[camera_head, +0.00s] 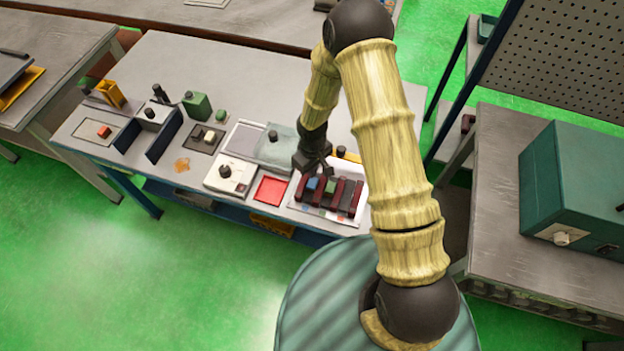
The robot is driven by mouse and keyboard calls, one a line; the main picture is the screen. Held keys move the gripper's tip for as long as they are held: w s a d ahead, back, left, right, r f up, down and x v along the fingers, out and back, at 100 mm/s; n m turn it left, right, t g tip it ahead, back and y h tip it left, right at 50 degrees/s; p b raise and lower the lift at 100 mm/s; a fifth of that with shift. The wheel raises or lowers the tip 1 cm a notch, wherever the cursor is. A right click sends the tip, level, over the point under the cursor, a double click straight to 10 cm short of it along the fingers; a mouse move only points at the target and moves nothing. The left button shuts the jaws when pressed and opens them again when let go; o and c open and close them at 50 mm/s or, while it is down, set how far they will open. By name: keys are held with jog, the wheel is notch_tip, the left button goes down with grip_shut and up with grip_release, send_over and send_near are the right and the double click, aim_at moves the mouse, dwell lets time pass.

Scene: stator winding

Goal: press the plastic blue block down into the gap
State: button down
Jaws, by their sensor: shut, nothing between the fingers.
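A small blue block (312,184) sits among the dark red bars of a slotted fixture (347,196) on the right part of the workbench. How deep the block sits in its gap is too small to tell. My gripper (318,174) points down just above and behind the blue block. It is shut and empty. I cannot tell whether its tips touch the block. A green block (331,187) sits in the same fixture, just right of the blue one.
A red square tray (271,190) and a white plate with a black knob (226,172) lie left of the fixture. Dark blue upright plates (163,136), a green container (197,106) and a yellow holder (110,93) stand farther left. A teal machine (575,185) stands on the right bench.

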aim_at(313, 181)
jog(key=shift+r+p, duration=0.8)
jog(key=shift+r, duration=0.6)
jog(key=s+d+r+m+t+b, duration=0.1)
jog(key=d+r+m+b, duration=0.1)
jog(key=d+r, duration=0.25)
jog(key=s+d+r+m+b, duration=0.2)
jog(key=d+r+b, duration=0.1)
jog(key=r, duration=0.3)
jog(key=s+d+r+m+t+b, duration=0.1)
jog(key=s+d+r+m+b, duration=0.3)
jog(key=s, duration=0.5)
notch_tip(313, 181, up, 2)
jog(key=shift+s+d+t, duration=0.2)
jog(key=shift+d+t, duration=0.1)
jog(key=shift+d, duration=0.7)
